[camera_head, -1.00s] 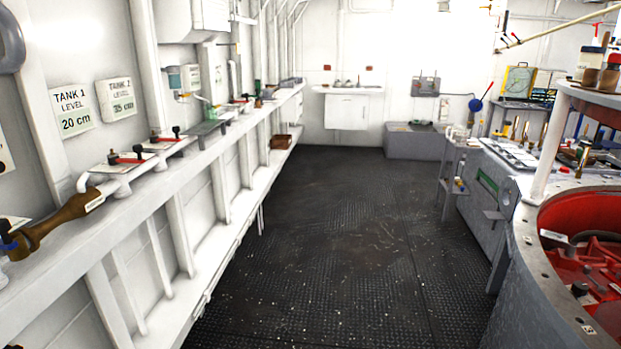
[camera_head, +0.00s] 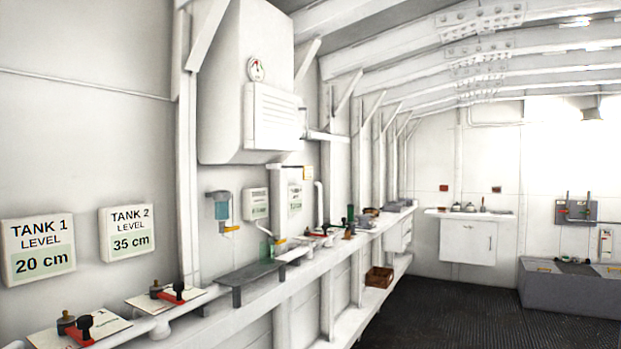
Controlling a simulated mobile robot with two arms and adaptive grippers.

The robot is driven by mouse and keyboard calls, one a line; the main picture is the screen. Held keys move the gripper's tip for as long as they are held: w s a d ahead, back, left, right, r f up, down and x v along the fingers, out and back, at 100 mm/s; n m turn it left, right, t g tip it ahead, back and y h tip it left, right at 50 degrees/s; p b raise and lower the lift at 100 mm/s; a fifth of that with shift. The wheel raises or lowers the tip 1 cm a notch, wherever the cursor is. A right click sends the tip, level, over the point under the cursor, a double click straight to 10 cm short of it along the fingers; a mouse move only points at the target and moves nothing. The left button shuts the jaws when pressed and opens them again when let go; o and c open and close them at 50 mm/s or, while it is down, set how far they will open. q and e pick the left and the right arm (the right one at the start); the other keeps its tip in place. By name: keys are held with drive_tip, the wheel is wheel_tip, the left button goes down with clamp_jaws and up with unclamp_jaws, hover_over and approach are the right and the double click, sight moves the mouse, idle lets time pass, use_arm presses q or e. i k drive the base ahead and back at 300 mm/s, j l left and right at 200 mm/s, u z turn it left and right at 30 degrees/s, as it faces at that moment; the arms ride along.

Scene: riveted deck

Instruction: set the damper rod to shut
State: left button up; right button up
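I cannot make out a damper rod for certain in this view. A tall white cabinet (camera_head: 245,80) with a round dial gauge (camera_head: 256,69) and a louvred panel hangs high on the left wall. On the long ledge below, two plates carry red-handled valves with black knobs, a near one (camera_head: 80,331) and a farther one (camera_head: 170,293). A grey box (camera_head: 576,212) with small levers is on the back wall at the right, too small to read. Neither of my grippers is in view.
The white ledge (camera_head: 215,325) runs along the left wall, with a brown crate (camera_head: 379,277) on the lower shelf. Tank level signs (camera_head: 38,249) (camera_head: 127,232) hang above it. Dark floor (camera_head: 450,315) is clear.

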sight(308, 169)
drive_tip(key=i+l+u, duration=0.1)
drive_tip(key=i+l, duration=0.5)
drive_tip(key=i, duration=0.15)
drive_tip(key=i+l+u, duration=0.1)
drive_tip(key=i+l, duration=0.55)
drive_tip(key=i, duration=0.1)
